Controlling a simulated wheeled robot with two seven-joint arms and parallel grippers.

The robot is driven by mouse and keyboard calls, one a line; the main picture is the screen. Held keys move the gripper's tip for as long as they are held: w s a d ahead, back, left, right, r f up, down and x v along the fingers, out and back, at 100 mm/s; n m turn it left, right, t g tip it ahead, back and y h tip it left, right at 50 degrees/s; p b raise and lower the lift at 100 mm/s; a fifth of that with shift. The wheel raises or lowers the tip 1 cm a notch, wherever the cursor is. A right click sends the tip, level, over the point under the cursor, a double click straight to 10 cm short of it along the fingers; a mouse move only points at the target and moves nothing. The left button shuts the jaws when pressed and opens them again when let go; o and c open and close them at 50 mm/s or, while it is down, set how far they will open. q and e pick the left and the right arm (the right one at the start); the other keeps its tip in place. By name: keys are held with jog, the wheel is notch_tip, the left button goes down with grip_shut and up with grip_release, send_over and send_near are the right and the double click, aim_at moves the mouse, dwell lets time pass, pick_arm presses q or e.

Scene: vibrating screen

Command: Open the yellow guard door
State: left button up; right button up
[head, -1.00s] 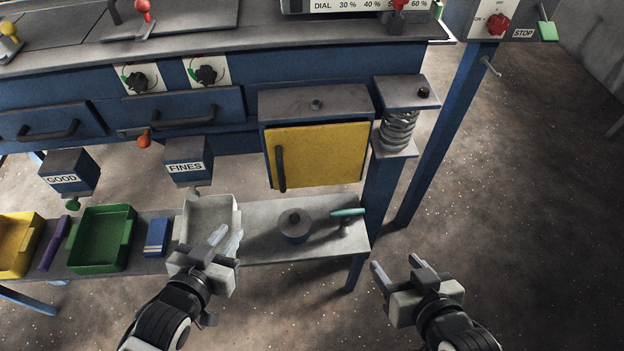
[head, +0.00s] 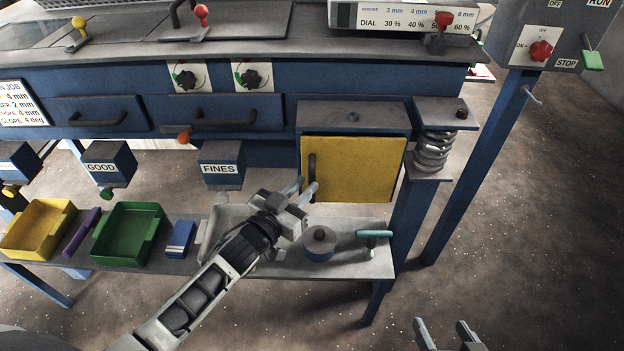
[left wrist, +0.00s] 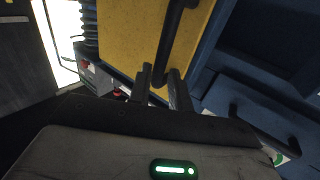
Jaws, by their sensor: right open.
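The yellow guard door (head: 360,170) is closed on the front of a blue housing under the machine top. Its dark vertical handle (head: 311,165) is near the door's left edge. My left gripper (head: 306,186) is at the lower end of the handle with its two fingers apart. In the left wrist view the door (left wrist: 130,35) fills the top, and the handle (left wrist: 174,35) runs down toward the gap between my left fingertips (left wrist: 161,78). I cannot tell whether they touch it. My right gripper (head: 443,326) is open and empty at the bottom edge, low and right of the shelf.
A shelf below holds a pale tray (head: 204,242), a green bin (head: 125,232), a yellow bin (head: 35,228), a round weight (head: 319,243) and a teal-handled tool (head: 373,236). A spring mount (head: 433,152) and blue leg (head: 478,165) stand right of the door.

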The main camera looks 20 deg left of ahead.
aim_at(310, 181)
pick_arm(q)
jog(key=shift+x, duration=1.8)
